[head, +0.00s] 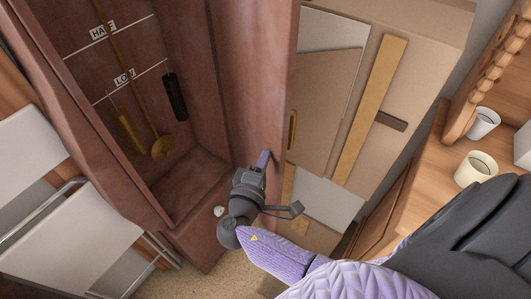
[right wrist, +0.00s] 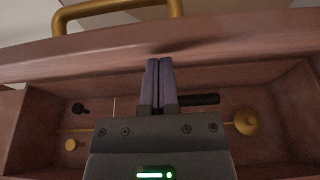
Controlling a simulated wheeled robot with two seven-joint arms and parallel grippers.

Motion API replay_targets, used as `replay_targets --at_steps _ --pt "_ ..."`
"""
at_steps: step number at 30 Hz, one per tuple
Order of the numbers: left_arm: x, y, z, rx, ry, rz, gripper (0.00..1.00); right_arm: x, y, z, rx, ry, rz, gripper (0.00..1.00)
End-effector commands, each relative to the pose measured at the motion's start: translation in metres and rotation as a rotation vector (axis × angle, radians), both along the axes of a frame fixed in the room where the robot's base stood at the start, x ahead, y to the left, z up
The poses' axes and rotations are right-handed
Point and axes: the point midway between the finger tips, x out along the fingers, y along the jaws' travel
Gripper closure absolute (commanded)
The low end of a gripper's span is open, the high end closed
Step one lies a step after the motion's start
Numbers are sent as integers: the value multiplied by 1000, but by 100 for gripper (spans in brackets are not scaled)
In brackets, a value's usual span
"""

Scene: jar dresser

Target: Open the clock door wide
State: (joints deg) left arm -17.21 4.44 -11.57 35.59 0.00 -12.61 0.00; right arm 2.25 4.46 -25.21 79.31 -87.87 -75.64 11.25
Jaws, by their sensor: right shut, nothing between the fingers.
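The clock case (head: 190,190) is reddish-brown wood and stands open, showing a brass pendulum (head: 161,147) and hanging weights (head: 175,97) inside. Its door (head: 250,70) is swung out to the right, with a brass handle (head: 292,130) on the outer face. My right gripper (head: 264,158) is shut and empty, its purple fingers at the inner side of the door near the free edge. In the right wrist view the shut fingers (right wrist: 160,85) point at the door (right wrist: 230,45); contact is hard to tell. The handle (right wrist: 120,12) lies beyond it. My left gripper is not in view.
Boxes and flat boards (head: 350,80) stand to the right behind the door. A wooden dresser (head: 430,150) with a cream cup (head: 475,168) and a white cup (head: 483,123) is at the far right. A white chair (head: 70,220) stands at the left.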

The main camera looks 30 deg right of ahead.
Motion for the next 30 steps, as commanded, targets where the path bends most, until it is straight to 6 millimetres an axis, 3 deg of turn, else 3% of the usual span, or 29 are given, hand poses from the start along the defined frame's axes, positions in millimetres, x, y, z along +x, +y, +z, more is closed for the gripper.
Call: replay_targets --at_steps 8,14,21,25,30 --pt "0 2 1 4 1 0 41 0 -4 0 -2 1 9 100" --pt "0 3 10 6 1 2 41 -7 -51 1 -13 1 130 100" --pt "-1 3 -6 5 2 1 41 -4 -115 -4 -5 2 267 100" --pt "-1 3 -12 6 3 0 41 -1 -134 -3 -2 1 268 100" --pt "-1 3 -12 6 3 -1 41 0 -142 0 -1 -2 268 100"
